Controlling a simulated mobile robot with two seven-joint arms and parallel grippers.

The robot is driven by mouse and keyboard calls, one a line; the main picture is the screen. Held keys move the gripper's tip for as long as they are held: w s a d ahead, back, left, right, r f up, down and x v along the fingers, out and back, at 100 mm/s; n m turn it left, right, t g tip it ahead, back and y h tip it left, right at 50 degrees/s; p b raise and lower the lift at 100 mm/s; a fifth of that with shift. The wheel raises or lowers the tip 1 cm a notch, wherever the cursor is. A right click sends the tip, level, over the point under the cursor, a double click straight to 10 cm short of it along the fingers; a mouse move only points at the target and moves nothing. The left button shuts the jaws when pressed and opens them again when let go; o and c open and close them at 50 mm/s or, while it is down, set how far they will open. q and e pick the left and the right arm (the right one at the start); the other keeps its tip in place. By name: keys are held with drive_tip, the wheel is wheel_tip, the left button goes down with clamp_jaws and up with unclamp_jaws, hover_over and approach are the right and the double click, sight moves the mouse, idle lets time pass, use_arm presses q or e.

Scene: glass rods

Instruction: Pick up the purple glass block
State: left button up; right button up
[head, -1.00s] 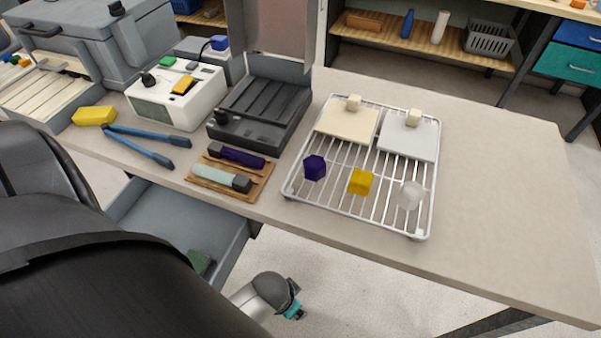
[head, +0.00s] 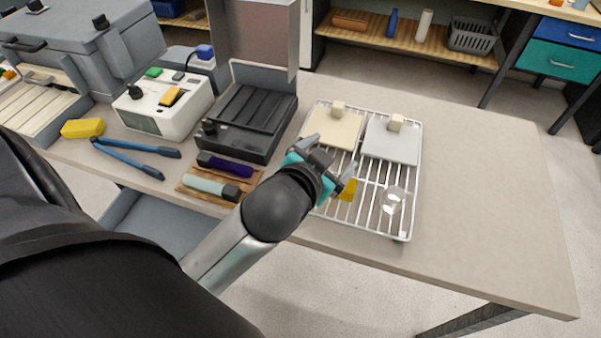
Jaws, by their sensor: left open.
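The purple glass block is hidden in the head view behind my left gripper and wrist; a second ago it showed at the left front of the wire rack (head: 404,238). My left gripper (head: 334,173) is open over the left part of the rack. A yellow block (head: 347,189) sits on the rack just right of the gripper, partly covered by a finger. A clear glass block (head: 393,200) sits farther right on the rack. I cannot tell whether the fingers are around the purple block. My right gripper is not in view.
A cream plate (head: 333,128) and a pale grey plate (head: 391,140) lie at the back of the rack. A dark open-lidded case (head: 244,120) stands left of it. A wooden tray (head: 190,192) holds a purple and a pale rod. The table's right side (head: 480,190) is clear.

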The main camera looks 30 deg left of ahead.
use_arm(q)
drive_tip(key=w+d+r+m+t+h, duration=0.3)
drive_tip(key=d+r+m+t+h, duration=0.1)
drive_tip(key=r, duration=0.5)
drive_tip(key=w+d+r+m+t+h, duration=0.3)
drive_tip(key=d+r+m+t+h, duration=0.1)
drive_tip(key=r, duration=0.5)
drive_tip(key=s+d+r+m+g+h, duration=0.1)
drive_tip(key=s+d+m+g+h, duration=0.3)
drive_tip(key=d+m+g+h, duration=0.5)
drive_tip(key=s+d+r+m+g+h, duration=0.1)
drive_tip(key=s+d+m+g+h, duration=0.4)
drive_tip(key=m, duration=0.7)
drive_tip(key=a+f+m+g+y, duration=0.5)
drive_tip(key=a+f+g+y, duration=0.15)
drive_tip(key=f+y, duration=0.45)
drive_tip(key=w+a+f+n+y, duration=0.2)
drive_tip(key=a+y, duration=0.3)
drive_tip(key=a, duration=0.6)
drive_tip(key=w+a+f+n+y, duration=0.15)
drive_tip(key=a+y, duration=0.35)
drive_tip(key=a, duration=0.5)
drive_tip(key=f, duration=0.6)
drive_tip(key=f+b, duration=0.1)
drive_tip(key=f, duration=0.2)
drive_tip(key=shift+s+a+f, duration=0.25)
drive_tip(key=shift+a+f, duration=0.05)
drive_tip(key=shift+s+a+f, duration=0.1)
drive_tip(key=shift+a+f, duration=0.05)
drive_tip(key=shift+f, duration=2.85)
